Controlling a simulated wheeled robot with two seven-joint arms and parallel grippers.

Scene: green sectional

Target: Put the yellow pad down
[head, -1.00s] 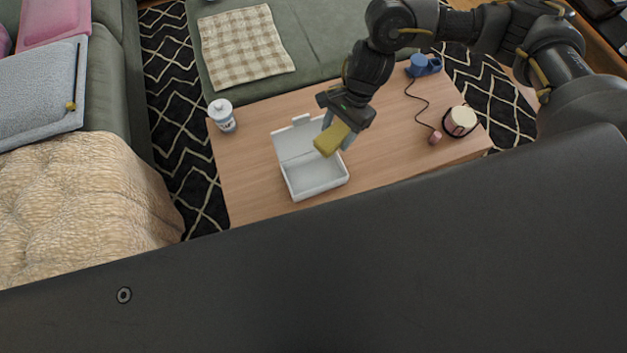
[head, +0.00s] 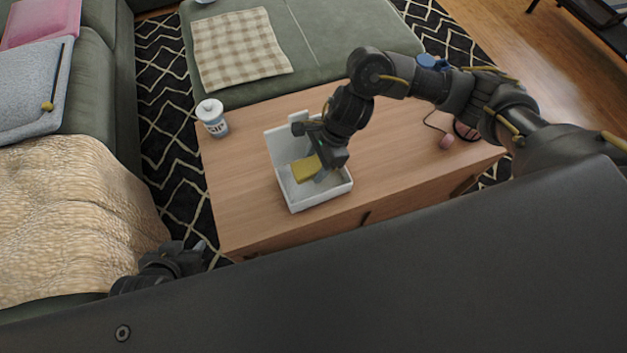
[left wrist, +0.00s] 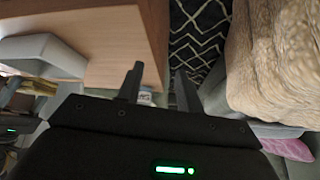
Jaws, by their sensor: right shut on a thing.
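The yellow pad (head: 305,169) is held in my right gripper (head: 318,168), which is shut on it. In the head view the pad is over the inside of the open white box (head: 322,195) on the wooden table; I cannot tell whether it touches the box floor. My left gripper (head: 200,248) is low at the left, beside the table's front left corner. In the left wrist view its two fingers (left wrist: 158,88) are apart with nothing between them. The box also shows in that view (left wrist: 40,50).
A white lidded cup (head: 212,119) stands at the table's back left. A blue object (head: 430,62) and a pink piece (head: 446,142) on a cord are at the right, partly behind my right arm. The table (head: 235,185) is bare left of the box.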

